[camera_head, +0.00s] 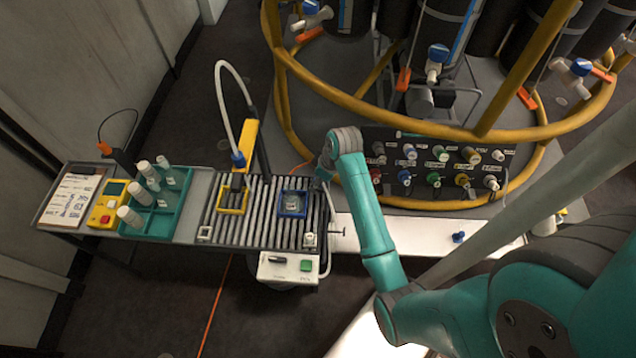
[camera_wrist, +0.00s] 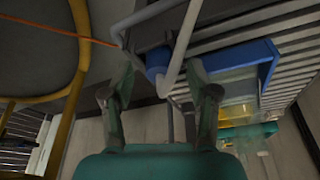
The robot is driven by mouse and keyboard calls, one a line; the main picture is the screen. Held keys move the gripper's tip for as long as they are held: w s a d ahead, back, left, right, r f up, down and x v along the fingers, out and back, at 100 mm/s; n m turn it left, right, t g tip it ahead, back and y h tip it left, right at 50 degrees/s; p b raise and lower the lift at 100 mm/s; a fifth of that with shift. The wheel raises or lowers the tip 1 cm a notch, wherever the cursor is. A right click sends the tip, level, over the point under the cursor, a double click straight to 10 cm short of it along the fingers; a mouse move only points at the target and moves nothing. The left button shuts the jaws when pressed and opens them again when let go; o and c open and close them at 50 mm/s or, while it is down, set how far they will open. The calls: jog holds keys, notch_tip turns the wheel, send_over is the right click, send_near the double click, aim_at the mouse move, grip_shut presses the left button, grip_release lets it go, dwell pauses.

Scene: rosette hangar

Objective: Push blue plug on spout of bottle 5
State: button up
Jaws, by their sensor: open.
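A small blue plug (camera_head: 458,237) sits on the white ledge right of the conveyor. Large dark bottles (camera_head: 400,18) stand inside the yellow ring at the back. Their spouts carry blue parts, such as the one at the middle spout (camera_head: 438,53). I cannot read which bottle is number 5. My gripper (camera_head: 323,172) is over the right end of the conveyor, away from the plug and the bottles. In the wrist view my gripper (camera_wrist: 161,68) is open. A blue cylindrical part (camera_wrist: 157,62) shows between its fingers; I cannot tell its depth or whether they touch it.
The slatted conveyor (camera_head: 265,232) bears a blue tray (camera_head: 281,211) and a yellow tray. A white hose (camera_head: 219,88) with a blue tip arches above it. A teal rack (camera_head: 160,224) holds white-capped tubes.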

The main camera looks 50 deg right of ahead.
jog(key=c, duration=1)
jog(key=shift+o, duration=0.2)
notch_tip(320, 180, up, 10)
jog(key=shift+d, duration=0.1)
dwell(0.3)
